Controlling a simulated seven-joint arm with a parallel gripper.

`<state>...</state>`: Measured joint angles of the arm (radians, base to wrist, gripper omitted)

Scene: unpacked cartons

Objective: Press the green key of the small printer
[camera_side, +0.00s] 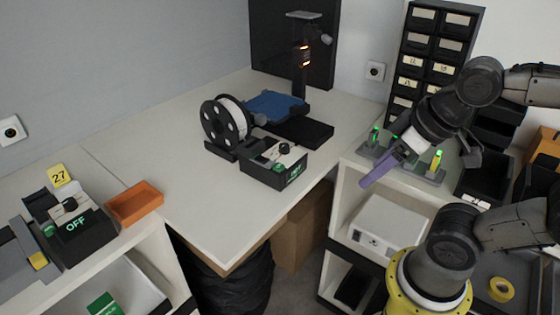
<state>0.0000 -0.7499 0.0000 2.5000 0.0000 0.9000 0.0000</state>
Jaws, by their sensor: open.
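A small 3D printer with a blue bed (274,105) and a dark upright column (299,85) stands on the white table. In front of it is a black control box (262,172) with a dark knob on top, a small green part beside the knob and a green-lit front label. A second black box (84,238), marked OFF, stands at the left with a knob and a green key (48,231). I cannot tell which box is the printer's. My gripper (368,182), with lavender fingers, is open and empty, right of the table and apart from both boxes.
A black filament spool (226,122) stands beside the control box. An orange tray (135,203) lies near the left table edge. A grey rack (428,174) with green-lit items is close behind my gripper. The table's front middle is clear.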

